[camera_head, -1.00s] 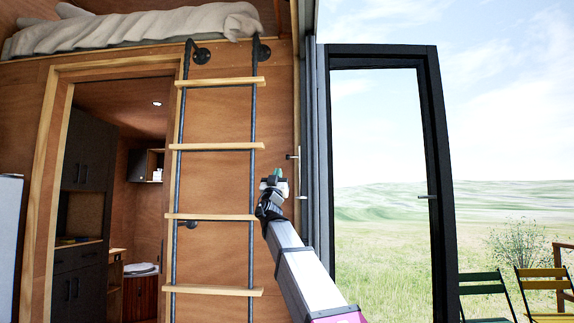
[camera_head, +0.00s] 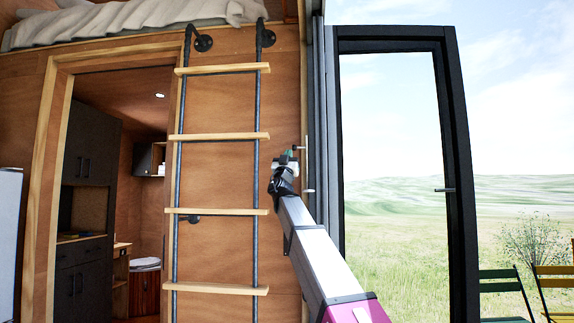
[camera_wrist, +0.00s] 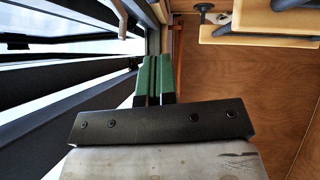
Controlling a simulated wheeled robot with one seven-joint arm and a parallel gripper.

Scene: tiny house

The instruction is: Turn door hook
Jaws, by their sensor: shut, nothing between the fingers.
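A small metal hook-like fitting (camera_head: 299,148) sticks out from the wall edge beside the door frame. A second, similar lever (camera_head: 309,190) is a little lower. I cannot tell for sure which is the door hook. A pale metal lever end (camera_wrist: 121,14) shows at the top of the wrist view, beyond my fingertips. My gripper (camera_head: 291,155) is shut and empty, its green fingers (camera_wrist: 153,79) side by side. It is close to the upper fitting in the head view; I cannot tell whether they touch.
A dark-framed glass door (camera_head: 459,160) stands open to the right, with its own handle (camera_head: 446,190). A ladder (camera_head: 218,138) with wooden rungs is close to the left of my arm. Chairs (camera_head: 505,290) stand outside. The doorway opening is clear.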

